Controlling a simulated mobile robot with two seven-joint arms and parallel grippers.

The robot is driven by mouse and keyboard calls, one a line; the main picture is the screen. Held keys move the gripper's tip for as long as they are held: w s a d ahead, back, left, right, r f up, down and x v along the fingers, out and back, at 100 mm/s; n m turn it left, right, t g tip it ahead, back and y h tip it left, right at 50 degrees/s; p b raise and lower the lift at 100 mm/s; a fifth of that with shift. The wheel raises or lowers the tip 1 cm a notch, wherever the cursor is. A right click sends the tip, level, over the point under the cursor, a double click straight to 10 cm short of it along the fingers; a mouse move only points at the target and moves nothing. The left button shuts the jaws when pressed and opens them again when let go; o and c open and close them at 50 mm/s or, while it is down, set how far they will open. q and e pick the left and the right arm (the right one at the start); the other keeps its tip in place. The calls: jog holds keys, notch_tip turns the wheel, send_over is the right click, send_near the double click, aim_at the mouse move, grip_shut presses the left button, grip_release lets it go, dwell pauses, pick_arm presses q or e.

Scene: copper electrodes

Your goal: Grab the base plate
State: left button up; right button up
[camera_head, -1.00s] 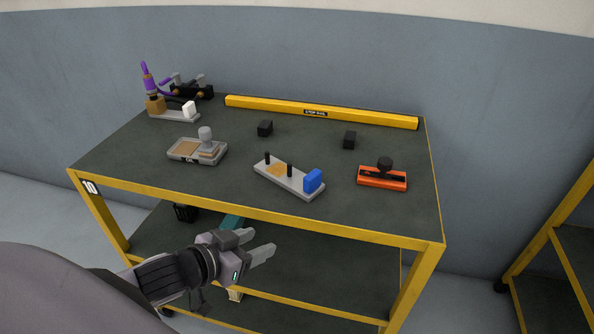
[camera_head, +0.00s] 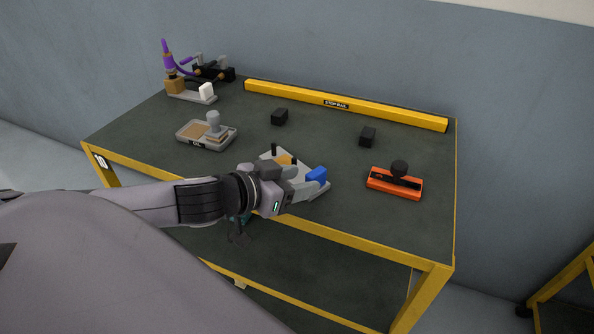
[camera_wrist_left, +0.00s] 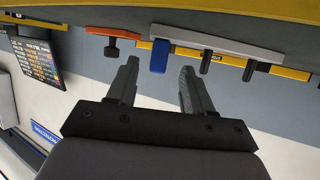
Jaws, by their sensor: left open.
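The base plate (camera_head: 323,189) is a light grey slab on the dark table top. It bears two black pegs, an orange-brown patch and a blue block (camera_head: 316,176) at its right end. My left gripper (camera_head: 306,180) is open and empty, at the plate's near side, and hides part of it in the head view. In the left wrist view the picture is upside down. There the plate (camera_wrist_left: 220,42) lies beyond the open fingers (camera_wrist_left: 158,75), apart from them, with the blue block (camera_wrist_left: 160,56) between the fingertips' lines. My right gripper is not in view.
An orange block with a black knob (camera_head: 394,183) sits to the right. A grey tray with a stamp-like piece (camera_head: 190,138) sits to the left. Two black blocks (camera_head: 279,117) (camera_head: 367,136) and a yellow stop rail (camera_head: 345,104) lie behind. The yellow table edge (camera_head: 345,238) runs below my arm.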

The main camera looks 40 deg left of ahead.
aim_at(307, 178)
pick_arm(q)
jog(key=shift+w, duration=0.15)
jog(key=shift+w+d+f, duration=0.15)
jog(key=shift+w+d, duration=0.1)
jog(key=shift+w, duration=0.35)
jog(key=shift+x, duration=1.9)
grip_shut()
